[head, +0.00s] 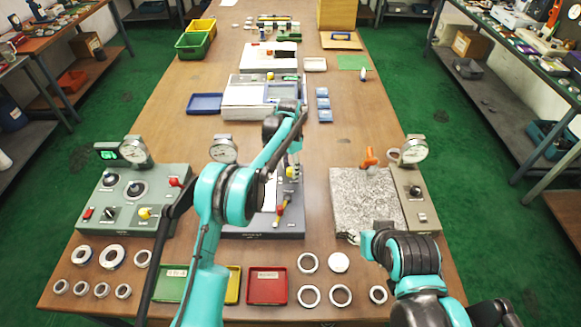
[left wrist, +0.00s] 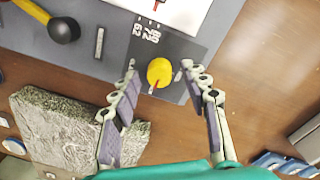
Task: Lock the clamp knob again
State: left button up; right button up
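The yellow clamp knob (left wrist: 160,72), with a red mark on its side, sits on a dark plate with white printed numbers in the left wrist view. In the head view the knob (head: 292,173) is at the right side of the middle fixture (head: 262,229), partly behind my arm. My left gripper (left wrist: 160,66) is open, with one finger on each side of the knob and visible gaps between. In the head view my left gripper (head: 293,158) is above the knob, small and partly hidden.
A yellow-handled lever (head: 281,212) lies on the fixture. A granite slab (head: 366,208) with a dial gauge (head: 413,149) stands to the right, a grey-green gauge box (head: 133,198) to the left. Several rings and a red tray (head: 267,286) line the front edge.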

aim_at(290, 168)
pick_arm(q)
notch_tip(290, 168, up, 12)
jog(key=shift+w+a, duration=0.15)
jog(key=shift+w, duration=0.05)
dwell(0.4)
